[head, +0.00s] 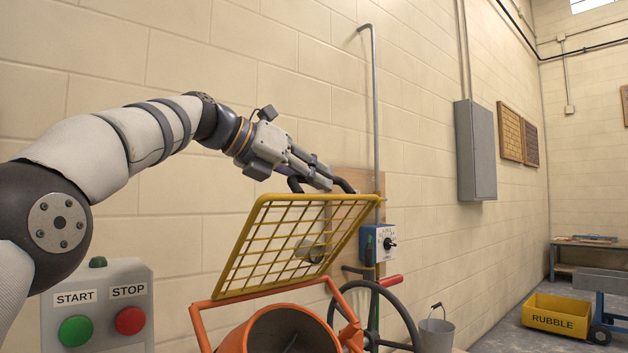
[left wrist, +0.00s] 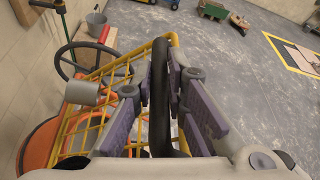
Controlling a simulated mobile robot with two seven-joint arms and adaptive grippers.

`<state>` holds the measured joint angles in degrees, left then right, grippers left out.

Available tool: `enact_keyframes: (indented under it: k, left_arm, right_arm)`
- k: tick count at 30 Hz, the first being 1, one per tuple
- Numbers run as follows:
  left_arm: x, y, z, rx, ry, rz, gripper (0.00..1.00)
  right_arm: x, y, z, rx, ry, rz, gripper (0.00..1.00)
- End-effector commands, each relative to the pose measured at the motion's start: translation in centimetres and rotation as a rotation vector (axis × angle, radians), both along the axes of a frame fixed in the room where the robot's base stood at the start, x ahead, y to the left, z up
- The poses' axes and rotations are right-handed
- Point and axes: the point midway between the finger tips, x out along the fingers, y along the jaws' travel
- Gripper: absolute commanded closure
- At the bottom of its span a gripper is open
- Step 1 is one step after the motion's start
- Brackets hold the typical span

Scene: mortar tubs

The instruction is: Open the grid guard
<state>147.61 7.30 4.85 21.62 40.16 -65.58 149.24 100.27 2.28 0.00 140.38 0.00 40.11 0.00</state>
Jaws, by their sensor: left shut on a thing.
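The grid guard (head: 310,197) is a yellow frame with a mesh of bars. It stands tilted up above the orange mixer drum (head: 282,333), its lower edge near the orange frame. A black handle (head: 345,186) is at its upper edge. My left gripper (head: 322,178) reaches over this edge from the left and is shut on the handle. In the left wrist view, the black handle (left wrist: 160,105) runs between the purple-padded fingers of my left gripper (left wrist: 160,82), with the yellow guard (left wrist: 72,112) behind. My right gripper is not in view.
A control box with START and STOP buttons (head: 100,308) stands at the lower left. A blue switch box (head: 378,243), a black handwheel (head: 400,318) and a grey bucket (head: 436,333) are right of the drum. The block wall is close behind. A yellow RUBBLE tub (head: 556,318) stands far right.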

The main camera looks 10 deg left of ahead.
Motion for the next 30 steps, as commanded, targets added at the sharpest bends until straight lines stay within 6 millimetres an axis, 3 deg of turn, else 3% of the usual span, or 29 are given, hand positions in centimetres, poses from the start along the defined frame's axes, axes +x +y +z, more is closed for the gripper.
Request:
enact_keyframes:
  k: [8,9,11,23,30]
  left_arm:
    - [0.2,0.2,-0.5,0.004,0.006,0.005,1.0]
    - [0.2,0.2,-0.5,0.004,0.006,0.005,0.8]
    - [0.2,0.2,-0.5,0.004,0.007,0.004,0.67]
    - [-0.6,0.8,0.3,0.001,0.004,0.003,0.67]
    - [-4.7,4.5,2.4,-0.001,0.002,0.004,0.67]
  right_arm:
    - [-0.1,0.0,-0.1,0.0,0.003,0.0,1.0]
    - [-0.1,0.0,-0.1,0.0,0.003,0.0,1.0]
    - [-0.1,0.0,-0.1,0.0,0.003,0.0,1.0]
    - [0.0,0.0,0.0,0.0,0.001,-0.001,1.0]
    - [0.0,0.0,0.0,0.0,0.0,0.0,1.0]
